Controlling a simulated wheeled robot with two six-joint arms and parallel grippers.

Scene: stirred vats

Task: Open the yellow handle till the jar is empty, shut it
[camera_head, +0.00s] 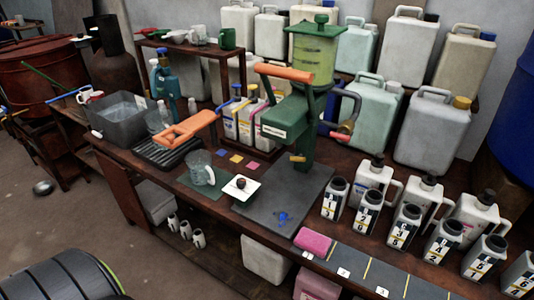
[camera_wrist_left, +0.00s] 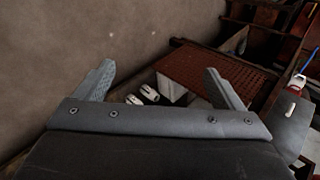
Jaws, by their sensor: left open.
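A green dispenser stand (camera_head: 306,130) rises from a dark mat on the bench. The clear jar (camera_head: 312,58) on its top, with a green lid, holds yellow-green liquid. A small yellow handle (camera_head: 297,158) sits low on the front of the stand; whether it is open or shut I cannot tell. A glass mug (camera_head: 202,172) stands on a green mat to the left. My left gripper (camera_wrist_left: 158,82) is open and empty in the left wrist view, over floor and bench side, away from the dispenser. My right gripper is out of view.
Several labelled bottles (camera_head: 405,225) crowd the right; large canisters (camera_head: 434,130) stand behind. The dark mat (camera_head: 290,205) is mostly clear.

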